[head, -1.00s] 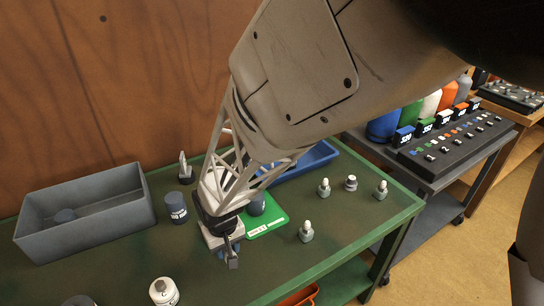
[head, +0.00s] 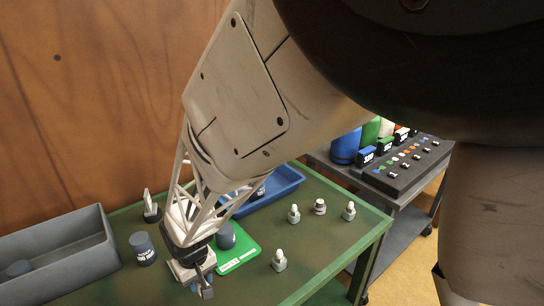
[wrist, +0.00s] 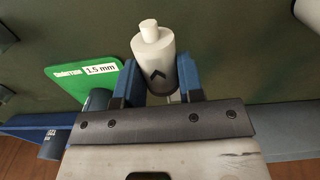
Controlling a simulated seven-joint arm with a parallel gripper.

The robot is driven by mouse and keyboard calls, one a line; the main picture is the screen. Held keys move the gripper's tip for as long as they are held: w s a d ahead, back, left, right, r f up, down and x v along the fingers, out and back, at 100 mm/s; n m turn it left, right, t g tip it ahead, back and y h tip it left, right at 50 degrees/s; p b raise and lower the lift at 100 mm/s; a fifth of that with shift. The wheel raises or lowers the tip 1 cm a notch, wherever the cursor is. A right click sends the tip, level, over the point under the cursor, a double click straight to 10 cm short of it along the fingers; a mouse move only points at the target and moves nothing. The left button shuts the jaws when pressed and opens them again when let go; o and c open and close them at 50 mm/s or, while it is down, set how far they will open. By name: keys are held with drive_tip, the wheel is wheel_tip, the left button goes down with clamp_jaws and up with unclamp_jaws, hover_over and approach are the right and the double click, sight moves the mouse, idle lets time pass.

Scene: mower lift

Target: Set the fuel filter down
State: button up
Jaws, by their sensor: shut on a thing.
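My gripper (head: 205,287) is low over the green bench, at the left front corner of the green card (head: 240,262). In the head view my gripper hides most or all of the filter. I cannot tell whether it touches the bench. The card, labelled "1.5 mm", shows beside it in the wrist view (wrist: 75,70).
A dark blue can (head: 225,236) stands on the card, another (head: 142,249) to the left. A grey bin (head: 60,240) is at left, a blue tray (head: 285,183) behind. Several small white-topped parts (head: 279,261) stand at right. Bare bench lies in front of them.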

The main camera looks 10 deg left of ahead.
drive_tip(key=w+d+r+n, duration=0.1)
drive_tip(key=w+d+r, duration=0.15)
drive_tip(key=w, duration=0.45)
drive_tip(key=w+d+r+n, duration=0.1)
drive_tip(key=w+d, duration=0.3)
drive_tip(key=w, duration=0.4)
drive_tip(key=d+f, duration=0.1)
drive_tip(key=d, duration=0.8)
drive_tip(key=s+d+f+m, duration=0.1)
drive_tip(key=d, duration=0.8)
drive_tip(key=s+d+f+m, duration=0.1)
drive_tip(key=d+f, duration=0.1)
drive_tip(key=d, duration=0.8)
drive_tip(key=shift+s+d+f, duration=0.1)
drive_tip(key=shift+s, duration=0.05)
drive_tip(key=shift+s+d+f, duration=0.25)
drive_tip(key=shift+s+d, duration=0.1)
drive_tip(key=shift+d, duration=0.1)
drive_tip(key=w, duration=0.5)
drive_tip(key=w+a+f, duration=0.1)
drive_tip(key=w, duration=0.4)
drive_tip(key=w+a, duration=0.1)
drive_tip(key=w, duration=0.5)
drive_tip(key=shift+f, duration=0.2)
